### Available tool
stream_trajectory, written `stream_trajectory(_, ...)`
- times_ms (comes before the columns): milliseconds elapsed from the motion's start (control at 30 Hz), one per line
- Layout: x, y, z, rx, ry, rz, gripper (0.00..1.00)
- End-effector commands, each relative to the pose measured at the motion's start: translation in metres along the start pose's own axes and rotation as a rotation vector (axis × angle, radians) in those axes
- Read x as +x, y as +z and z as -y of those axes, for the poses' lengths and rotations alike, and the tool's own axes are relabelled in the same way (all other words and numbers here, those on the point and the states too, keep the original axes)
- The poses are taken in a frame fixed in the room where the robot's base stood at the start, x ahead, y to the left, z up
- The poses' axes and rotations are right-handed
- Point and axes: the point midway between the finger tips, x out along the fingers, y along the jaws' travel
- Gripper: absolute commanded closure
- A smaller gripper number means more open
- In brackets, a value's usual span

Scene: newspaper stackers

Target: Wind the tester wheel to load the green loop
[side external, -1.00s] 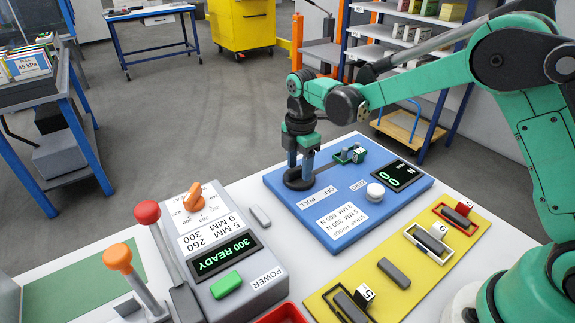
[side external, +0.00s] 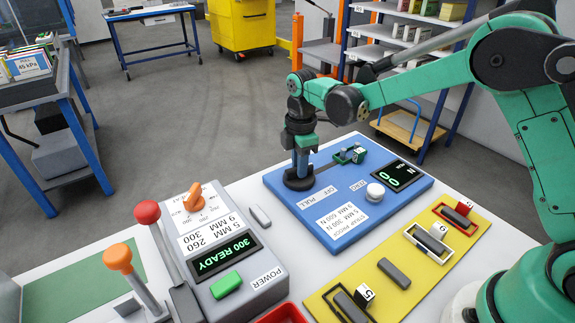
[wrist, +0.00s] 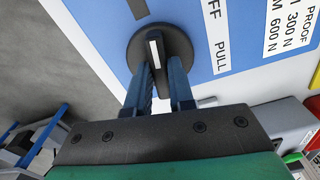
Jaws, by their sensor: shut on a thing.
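The blue tester (side external: 410,203) lies on the white bench, with a black round wheel (side external: 290,182) at its left end, also in the wrist view (wrist: 133,62). The wheel has a raised grip bar with a white stripe (wrist: 154,50). My gripper (side external: 299,172) points down over the wheel. In the wrist view its blue fingers (wrist: 163,72) are shut on the bar. A green piece (side external: 347,156), seemingly the loop, sits at the tester's far edge with a small white tag; its exact fit is too small to tell. The tester's display (side external: 398,176) shows a green 0 and N.
A white round ZERO button (side external: 375,192) is beside the display. A yellow board (side external: 395,262) with several grey pieces lies in front. At left stands a grey machine with a 300 READY display (side external: 224,254), red and orange levers and a green POWER button.

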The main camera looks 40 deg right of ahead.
Motion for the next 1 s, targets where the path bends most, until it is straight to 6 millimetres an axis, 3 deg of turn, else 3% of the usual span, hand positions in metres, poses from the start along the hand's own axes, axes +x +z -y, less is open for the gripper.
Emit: stream_trajectory(1000, -0.0007, -0.0005, -0.0002, 0.956, 0.000, -0.001, 1.00)
